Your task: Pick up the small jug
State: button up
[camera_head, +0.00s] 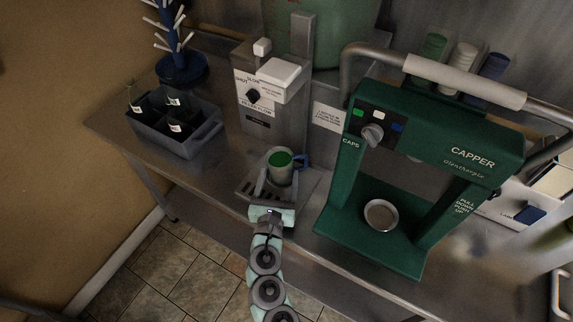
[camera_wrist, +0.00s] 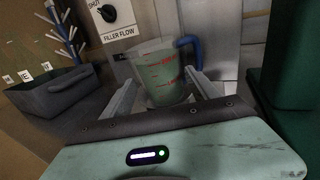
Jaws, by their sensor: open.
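The small jug (camera_head: 281,170) stands upright on the metal surface in front of the filler machine. In the wrist view the jug (camera_wrist: 161,75) is clear, with red markings, greenish contents and a blue handle on its right. My gripper (camera_head: 268,183) is open, reaching from the front edge of the bench. In the wrist view its two fingers (camera_wrist: 160,88) lie on either side of the jug's lower body. I cannot tell whether either finger touches it. The jug's base is partly hidden by the gripper.
The filler machine (camera_head: 273,95) stands behind the jug. A green capper (camera_head: 400,165) stands close on the right. A grey crate (camera_head: 200,140) with dark pots sits at the left, by a blue bottle tree (camera_head: 178,66). Bare bench (camera_head: 208,170) lies between crate and jug.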

aim_at(283, 158)
jog(key=w, duration=0.2)
jog(key=w+d, duration=0.1)
jog(key=w, duration=0.1)
jog(key=shift+w+r+p, duration=0.15)
jog(key=shift+p, duration=0.25)
grip_shut()
dwell(0.4)
jog(key=shift+r, duration=0.15)
